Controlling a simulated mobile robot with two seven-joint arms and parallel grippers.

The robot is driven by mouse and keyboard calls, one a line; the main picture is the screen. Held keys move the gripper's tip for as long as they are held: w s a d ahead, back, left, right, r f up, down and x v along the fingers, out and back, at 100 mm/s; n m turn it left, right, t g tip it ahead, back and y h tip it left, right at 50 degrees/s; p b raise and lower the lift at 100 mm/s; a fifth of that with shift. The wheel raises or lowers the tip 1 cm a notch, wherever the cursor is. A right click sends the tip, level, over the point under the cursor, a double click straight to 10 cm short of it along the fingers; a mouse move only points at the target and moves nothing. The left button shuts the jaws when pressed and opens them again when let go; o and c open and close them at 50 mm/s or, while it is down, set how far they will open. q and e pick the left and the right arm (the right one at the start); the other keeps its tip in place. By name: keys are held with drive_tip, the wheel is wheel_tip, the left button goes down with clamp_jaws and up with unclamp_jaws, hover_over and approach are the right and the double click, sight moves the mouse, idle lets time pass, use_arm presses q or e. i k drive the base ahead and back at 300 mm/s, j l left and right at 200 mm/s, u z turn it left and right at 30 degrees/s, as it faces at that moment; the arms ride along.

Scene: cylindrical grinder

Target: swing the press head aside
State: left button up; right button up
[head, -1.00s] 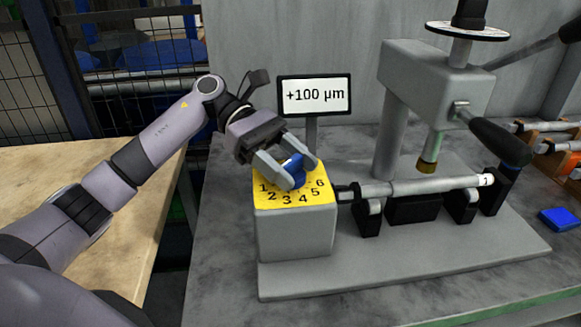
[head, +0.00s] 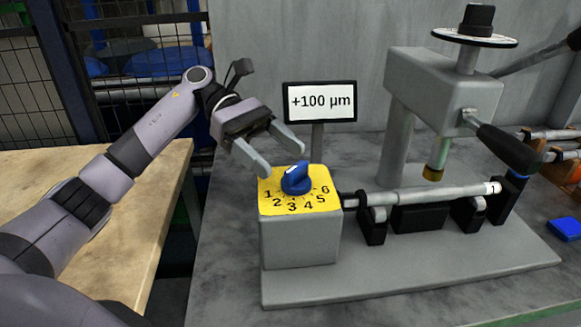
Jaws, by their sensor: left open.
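The press head (head: 445,88) is a grey block on a grey post, above the shaft (head: 430,191) that lies on black supports. A brass-coloured tip (head: 433,172) points down from it, a little above the shaft. A black-gripped handle (head: 508,148) sticks out from its right side, and a dial disc with a black knob (head: 477,20) tops it. My left gripper (head: 283,160) is open and empty, above and left of the blue knob (head: 296,179) on the yellow numbered plate (head: 270,205). My right gripper is not in view.
A sign (head: 320,102) reading +100 µm stands behind the numbered block. An orange rack (head: 560,165) with metal shafts and a blue block (head: 565,228) are at the right. A wooden table (head: 60,210) is at the left. The grey bench front is clear.

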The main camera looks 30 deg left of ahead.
sight(453, 104)
drive_tip(key=k, duration=1)
